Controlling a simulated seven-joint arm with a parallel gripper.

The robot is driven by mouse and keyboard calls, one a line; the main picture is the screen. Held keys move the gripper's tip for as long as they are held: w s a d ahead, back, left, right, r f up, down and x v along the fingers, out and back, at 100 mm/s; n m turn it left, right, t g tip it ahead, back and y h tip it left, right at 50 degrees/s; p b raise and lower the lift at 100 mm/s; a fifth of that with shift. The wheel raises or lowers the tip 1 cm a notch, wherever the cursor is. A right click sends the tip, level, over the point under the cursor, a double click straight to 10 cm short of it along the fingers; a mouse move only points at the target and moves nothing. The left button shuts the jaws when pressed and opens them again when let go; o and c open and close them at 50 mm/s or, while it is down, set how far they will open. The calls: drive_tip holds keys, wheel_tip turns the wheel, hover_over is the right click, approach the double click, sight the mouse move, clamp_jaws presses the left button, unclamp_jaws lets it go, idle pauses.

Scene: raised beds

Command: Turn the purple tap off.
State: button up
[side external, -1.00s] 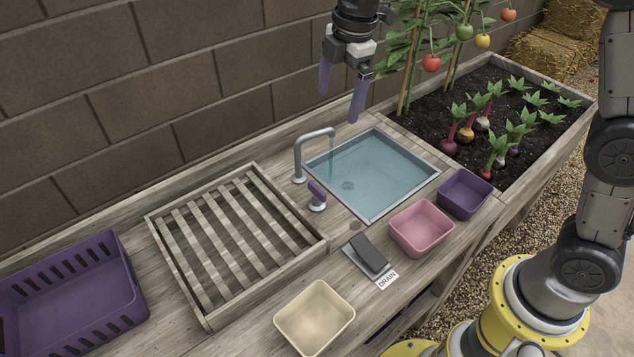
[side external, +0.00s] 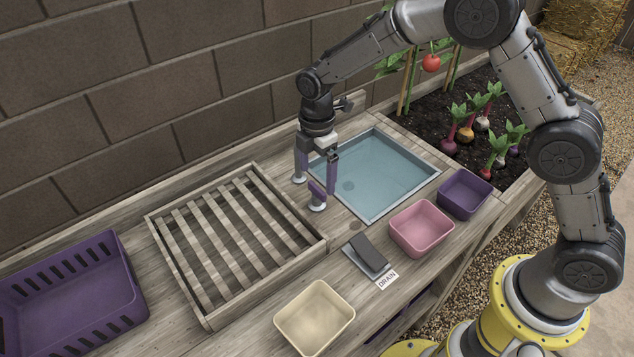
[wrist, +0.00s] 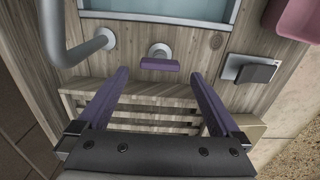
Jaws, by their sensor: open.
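The purple tap handle (side external: 317,192) stands on its small grey base at the near left corner of the sink. In the wrist view the purple handle (wrist: 160,64) lies crosswise just beyond the fingertips. My gripper (side external: 316,178) is open and pointed down, its two purple fingers at the tap. In the wrist view the gripper (wrist: 160,75) has its fingers spread on either side of the handle, with nothing between them. The grey spout (wrist: 62,35) curves at the left there; in the side view the gripper mostly hides it. Whether water runs is hidden.
The sink (side external: 380,216) holds water. A slatted rack (side external: 163,240) lies left of the tap. A drain lever plate (side external: 367,256), pink tub (side external: 422,232), purple tub (side external: 465,195) and cream tub (side external: 316,318) stand in front. A purple crate (side external: 130,290) is far left.

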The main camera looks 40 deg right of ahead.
sight(317, 187)
drive_tip(key=shift+f, duration=1.85)
drive_tip(key=c, duration=1.3)
